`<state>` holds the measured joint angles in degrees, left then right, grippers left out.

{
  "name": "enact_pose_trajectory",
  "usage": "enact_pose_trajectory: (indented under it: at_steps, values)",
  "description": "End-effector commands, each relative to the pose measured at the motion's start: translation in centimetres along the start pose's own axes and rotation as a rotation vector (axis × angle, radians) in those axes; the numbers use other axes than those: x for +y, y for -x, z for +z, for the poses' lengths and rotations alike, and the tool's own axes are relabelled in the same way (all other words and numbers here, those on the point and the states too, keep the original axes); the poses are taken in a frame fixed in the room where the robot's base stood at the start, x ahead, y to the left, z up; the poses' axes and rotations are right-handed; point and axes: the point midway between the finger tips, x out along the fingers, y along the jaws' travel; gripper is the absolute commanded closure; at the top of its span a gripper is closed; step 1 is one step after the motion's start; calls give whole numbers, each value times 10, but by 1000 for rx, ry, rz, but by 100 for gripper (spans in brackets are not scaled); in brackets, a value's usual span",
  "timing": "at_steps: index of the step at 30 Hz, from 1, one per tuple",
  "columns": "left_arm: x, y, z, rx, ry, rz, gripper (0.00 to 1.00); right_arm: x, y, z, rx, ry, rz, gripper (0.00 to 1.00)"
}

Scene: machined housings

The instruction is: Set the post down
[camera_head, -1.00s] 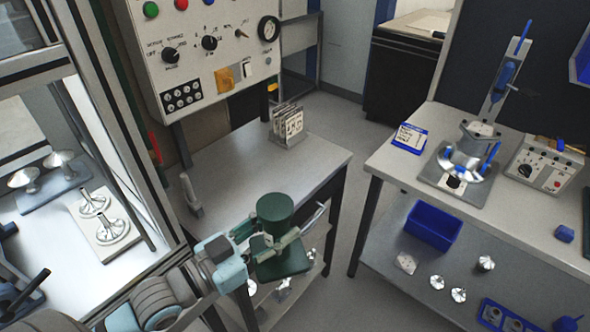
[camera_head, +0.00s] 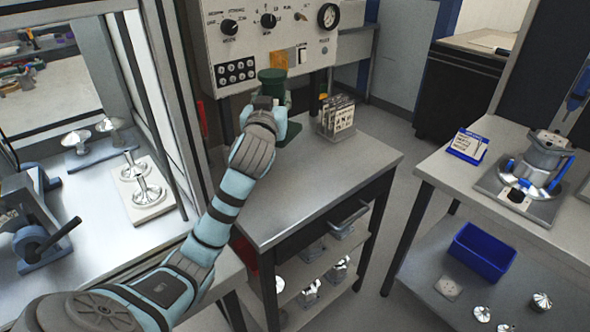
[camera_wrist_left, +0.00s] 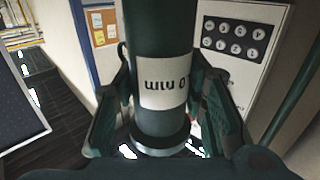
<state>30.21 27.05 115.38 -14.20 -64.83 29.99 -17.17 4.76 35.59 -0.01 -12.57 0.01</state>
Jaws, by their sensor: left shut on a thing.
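The green post (camera_head: 272,84) is a cylinder on a flat green base (camera_head: 290,134). In the head view it is upright at the back left of the grey workbench (camera_head: 310,180), in front of the control panel. My left gripper (camera_head: 278,108) is shut on it, and my wrist hides part of the post. In the left wrist view the post (camera_wrist_left: 158,40) stands between the two fingers, with a white label reading upside down. I cannot tell whether the base touches the bench. My right gripper is not in view.
A holder with upright cards (camera_head: 337,118) stands close to the right of the post. The control panel (camera_head: 265,45) rises behind it. The front of the bench is bare. A glazed cabinet's frame (camera_head: 165,90) stands to the left.

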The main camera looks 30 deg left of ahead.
Motion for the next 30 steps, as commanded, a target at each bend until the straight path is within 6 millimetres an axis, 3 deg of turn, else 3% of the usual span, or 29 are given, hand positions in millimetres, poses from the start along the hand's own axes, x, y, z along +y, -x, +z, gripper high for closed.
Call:
enact_pose_trajectory:
  at_steps: [6, 10, 17, 22, 29, 30]
  values:
    - [0, 1, 80, -4, -4, 3, 100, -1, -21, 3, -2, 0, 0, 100]
    - [0, 1, 117, -2, -2, 4, 100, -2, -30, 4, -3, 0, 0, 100]
    - [0, 1, 144, 1, -2, 5, 100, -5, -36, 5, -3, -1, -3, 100]
    - [0, 1, 176, -1, -3, 6, 100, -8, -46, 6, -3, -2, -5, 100]
    - [1, 1, 179, 2, -2, 7, 100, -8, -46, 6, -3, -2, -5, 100]
    - [0, 1, 180, -3, -2, 6, 56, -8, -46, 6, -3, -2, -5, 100]
